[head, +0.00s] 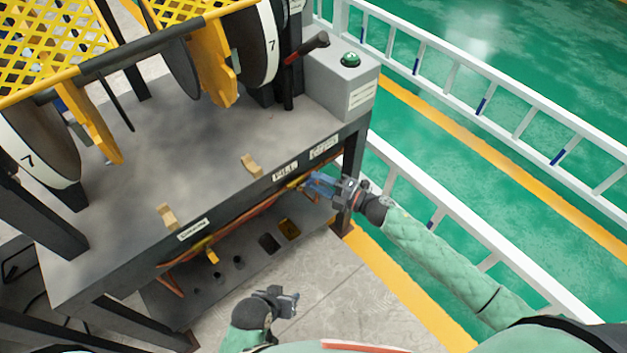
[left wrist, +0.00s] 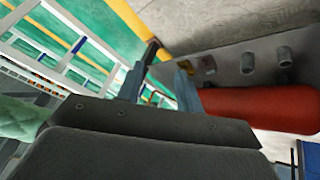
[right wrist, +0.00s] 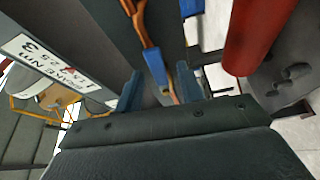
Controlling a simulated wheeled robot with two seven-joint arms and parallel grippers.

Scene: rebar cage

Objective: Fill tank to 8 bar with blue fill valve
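A blue valve handle (right wrist: 155,68) sits on an orange pipe (right wrist: 146,28) in the right wrist view. My right gripper (head: 322,186) is under the bench's front edge near its right leg. Its fingers are open around the pipe line (right wrist: 160,88), with the blue handle just beyond and between the tips; I cannot tell whether they touch. A red tank (right wrist: 255,35) is to the right in that view and also shows in the left wrist view (left wrist: 260,108). My left gripper (head: 288,302) is open and empty, low in front of the bench. No pressure gauge can be made out.
The grey bench (head: 190,150) carries yellow-guarded wheels and a control box (head: 340,82) with a green button. Its lower shelf (head: 240,275) has several holes. White ladder-like rails (head: 470,65) run along the right. The concrete floor (head: 335,290) in front is clear.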

